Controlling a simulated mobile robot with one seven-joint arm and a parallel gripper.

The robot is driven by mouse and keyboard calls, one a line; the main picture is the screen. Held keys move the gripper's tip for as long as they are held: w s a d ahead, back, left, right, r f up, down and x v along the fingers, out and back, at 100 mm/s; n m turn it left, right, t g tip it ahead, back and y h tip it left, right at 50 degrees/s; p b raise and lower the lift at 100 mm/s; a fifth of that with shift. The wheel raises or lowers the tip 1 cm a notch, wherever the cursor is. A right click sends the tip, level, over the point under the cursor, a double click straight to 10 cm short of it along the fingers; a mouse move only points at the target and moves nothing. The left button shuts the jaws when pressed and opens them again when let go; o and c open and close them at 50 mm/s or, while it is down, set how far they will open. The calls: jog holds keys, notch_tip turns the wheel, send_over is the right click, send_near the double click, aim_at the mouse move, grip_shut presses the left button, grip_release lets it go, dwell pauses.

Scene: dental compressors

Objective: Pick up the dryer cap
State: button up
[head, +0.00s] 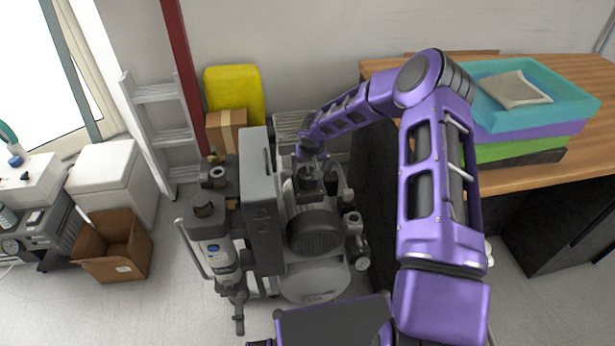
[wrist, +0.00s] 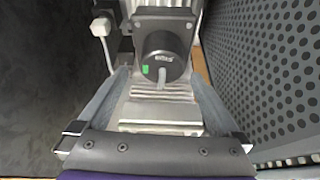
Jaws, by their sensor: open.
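A black round cap-like part (wrist: 165,52) with pale lettering and a green sticker sits upright on a dark housing in the wrist view. I cannot tell for sure that it is the dryer cap. A short grey tube comes out of its front. My gripper (wrist: 158,74) is open, with one finger on each side below this part and nothing held. In the head view my gripper (head: 309,158) reaches down over the back of the compressor (head: 315,235), partly hidden by my arm. Another dark cap (head: 204,206) tops the grey cylinder at the compressor's left.
A perforated dark panel (wrist: 270,70) rises close on the right in the wrist view, and a dark flat surface (wrist: 50,90) is on the left. A wooden-topped counter (head: 540,165) with stacked trays stands right. A yellow container (head: 235,88) and cardboard box (head: 225,130) stand behind.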

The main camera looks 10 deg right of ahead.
aim_at(308, 178)
jog(key=shift+x, duration=2.65)
jog(key=shift+a, duration=0.2)
